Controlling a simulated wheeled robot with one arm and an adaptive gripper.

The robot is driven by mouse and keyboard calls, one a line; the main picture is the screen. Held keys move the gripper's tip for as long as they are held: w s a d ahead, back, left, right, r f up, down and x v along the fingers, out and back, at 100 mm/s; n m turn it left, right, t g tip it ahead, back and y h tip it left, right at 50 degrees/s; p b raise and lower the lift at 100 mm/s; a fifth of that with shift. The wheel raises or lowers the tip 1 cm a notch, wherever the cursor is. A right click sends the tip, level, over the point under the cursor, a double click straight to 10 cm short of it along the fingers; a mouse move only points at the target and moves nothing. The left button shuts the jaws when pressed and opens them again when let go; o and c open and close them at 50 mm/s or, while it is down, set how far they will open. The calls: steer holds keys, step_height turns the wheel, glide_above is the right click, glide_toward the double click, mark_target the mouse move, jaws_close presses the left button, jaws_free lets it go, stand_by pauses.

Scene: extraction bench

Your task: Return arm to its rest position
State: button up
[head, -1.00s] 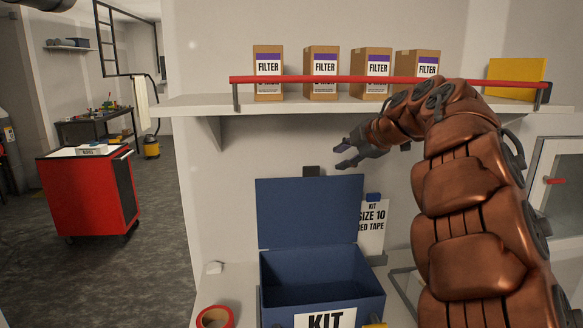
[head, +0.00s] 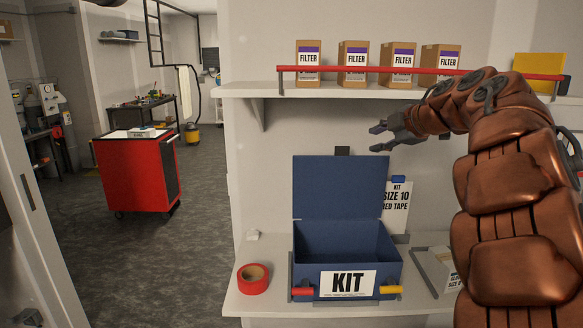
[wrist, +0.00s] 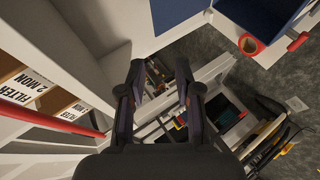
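My gripper (head: 380,138) is raised in front of the wall, below the upper shelf and above the blue kit box's open lid. Its two fingers are spread with nothing between them. In the wrist view my gripper (wrist: 160,68) also shows its fingers apart and empty. My copper-coloured arm fills the right side of the head view, bent at the top, with the gripper pointing left.
A blue kit box (head: 306,266) stands open on the lower shelf (head: 262,304). A red tape roll (head: 253,279) lies left of it, a card (head: 396,208) behind. Filter boxes (head: 308,63) stand behind a red rail (head: 420,71). A red cart (head: 137,173) stands on open floor at left.

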steer(key=s+d+r+m+t+h, duration=0.1)
steer(key=d+r+m+t+h, duration=0.2)
steer(key=r, duration=0.5)
steer(key=s+d+r+m+t+h, duration=0.1)
steer(key=s+d+r+m+t, duration=0.25)
steer(key=r, duration=0.55)
steer(key=s+d+f+m+g+h+b, duration=0.1)
steer(key=s+d+f+m+h, duration=0.3)
steer(key=d+m+h, duration=0.15)
steer(key=s+d+f+m+g+h, duration=0.1)
steer(key=s+d+f+m+h, duration=0.35)
steer(key=d+m, duration=0.25)
steer(key=s+a+f+m+g+y, duration=0.15)
steer(key=s+f+g, duration=0.45)
steer(key=f, duration=0.7)
steer(key=s+a+f+m+g+y, duration=0.1)
steer(key=s+a+f+m+g, duration=0.15)
steer(key=s+f, duration=0.85)
steer(key=s+a+f+n+g+y, duration=0.3)
steer(key=s+a+f+g+y, duration=0.3)
steer(key=s+a+f, duration=1.1)
steer(key=s+f+g, duration=0.2)
steer(key=s, duration=0.1)
steer(key=shift+s+a+g+b, duration=0.2)
steer(key=shift+a+g+b, duration=0.05)
steer(key=shift+g+b, duration=0.15)
steer(key=shift+d, duration=0.15)
